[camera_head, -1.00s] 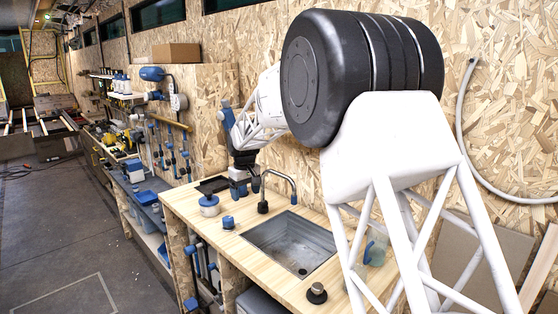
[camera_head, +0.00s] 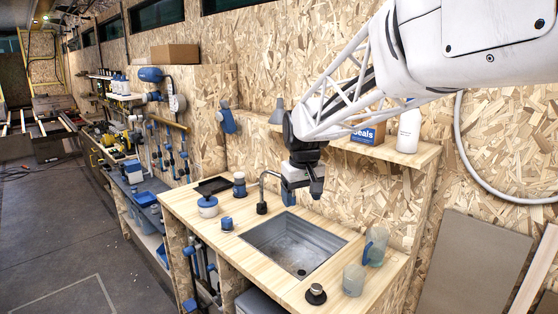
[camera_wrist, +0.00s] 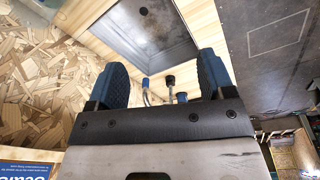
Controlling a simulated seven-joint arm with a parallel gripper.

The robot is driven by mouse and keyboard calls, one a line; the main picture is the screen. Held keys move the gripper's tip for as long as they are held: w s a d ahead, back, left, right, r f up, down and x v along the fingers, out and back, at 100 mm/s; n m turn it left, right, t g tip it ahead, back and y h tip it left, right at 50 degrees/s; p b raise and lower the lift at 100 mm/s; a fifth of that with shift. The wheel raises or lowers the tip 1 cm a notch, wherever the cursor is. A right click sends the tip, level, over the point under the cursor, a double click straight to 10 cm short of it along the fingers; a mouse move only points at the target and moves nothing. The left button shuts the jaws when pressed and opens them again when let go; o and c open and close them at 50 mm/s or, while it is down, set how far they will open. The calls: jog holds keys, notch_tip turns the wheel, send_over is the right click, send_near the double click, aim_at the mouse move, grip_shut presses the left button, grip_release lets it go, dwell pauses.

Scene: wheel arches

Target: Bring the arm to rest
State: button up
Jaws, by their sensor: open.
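My gripper (camera_head: 289,196) hangs above the back edge of the wooden counter (camera_head: 285,292), by the faucet and the sink. Its fingers point down. In the wrist view my gripper (camera_wrist: 161,75) has its two blue fingers well apart, with nothing held between them. The sink (camera_wrist: 155,35) lies beyond the fingertips in that view. My arm reaches in from the upper right of the head view.
The steel sink (camera_head: 292,246) is set in the counter. The faucet (camera_head: 262,190) stands close left of my gripper. A shelf (camera_head: 405,152) holds a box (camera_head: 369,134) and a white bottle (camera_head: 409,131). Clear containers (camera_head: 354,280) stand at the counter's right.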

jog(key=s+d+f+m, duration=0.1)
jog(key=s+d, duration=0.3)
jog(key=s, duration=0.7)
jog(key=s+d+f+m, duration=0.2)
jog(key=s+d+f, duration=0.1)
jog(key=s, duration=0.9)
jog(key=s+d+f+m+t, duration=0.1)
jog(key=s+d, duration=0.4)
jog(key=s, duration=0.6)
jog(key=shift+s+d+f+m, duration=0.25)
jog(key=shift+d+f+m, duration=0.05)
jog(key=shift+d+f, duration=0.15)
jog(key=shift+c, duration=0.2)
